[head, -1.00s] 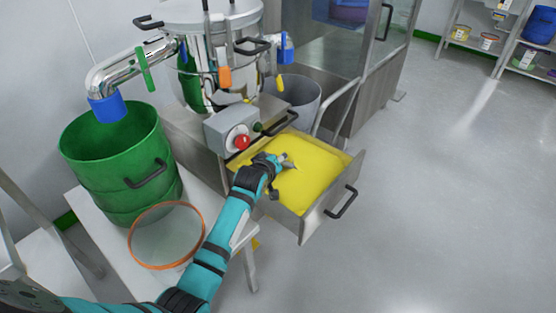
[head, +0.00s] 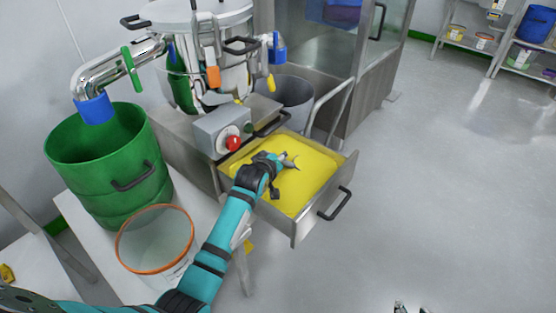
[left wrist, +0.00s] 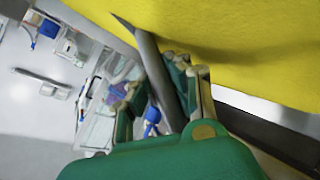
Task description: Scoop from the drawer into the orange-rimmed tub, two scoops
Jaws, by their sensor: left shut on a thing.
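The drawer (head: 325,209) is pulled out and filled with yellow powder (head: 306,190). My left gripper (head: 274,164) is over the drawer, shut on a grey metal scoop (head: 290,162). In the left wrist view the scoop (left wrist: 152,68) sticks out from between the green fingers (left wrist: 160,100), its tip at or just above the powder (left wrist: 235,25). I cannot tell whether it touches the powder or holds any. The orange-rimmed tub (head: 140,269) stands on the white bench to the left and looks translucent. Small tips, apparently of my right gripper (head: 411,308), show at the bottom edge.
A large green bin (head: 100,180) stands behind the tub. A steel vessel with pipes and a control box with a red button (head: 233,143) stand behind the drawer. The drawer handle (head: 336,204) juts toward the open floor on the right.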

